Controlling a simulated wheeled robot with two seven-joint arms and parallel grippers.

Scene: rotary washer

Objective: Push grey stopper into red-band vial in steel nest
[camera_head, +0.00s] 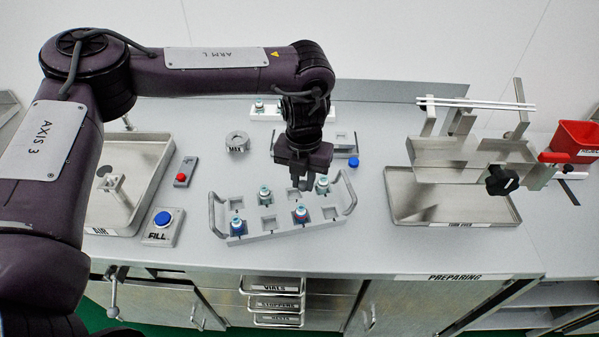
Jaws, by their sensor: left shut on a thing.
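My left gripper (303,181) reaches down from above over the back edge of a pale grey nest with two handles (268,226). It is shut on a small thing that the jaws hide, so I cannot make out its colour. Several capped vials stand upright in the nest's square pockets: one at the front left (237,225), one at the back left (264,194), one at the front middle (301,214) and one right of my gripper (323,185). The bands are too small to read surely; reddish tints show on some. I cannot pick out the grey stopper. My right gripper is not in view.
A second holder (345,139) stands partly hidden behind my gripper, with a blue round piece (353,162) beside it. A grey ring (237,141), blue FILL button (162,218) and steel tray (145,150) are left. A metal stand (455,203) and red bin (576,139) are right.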

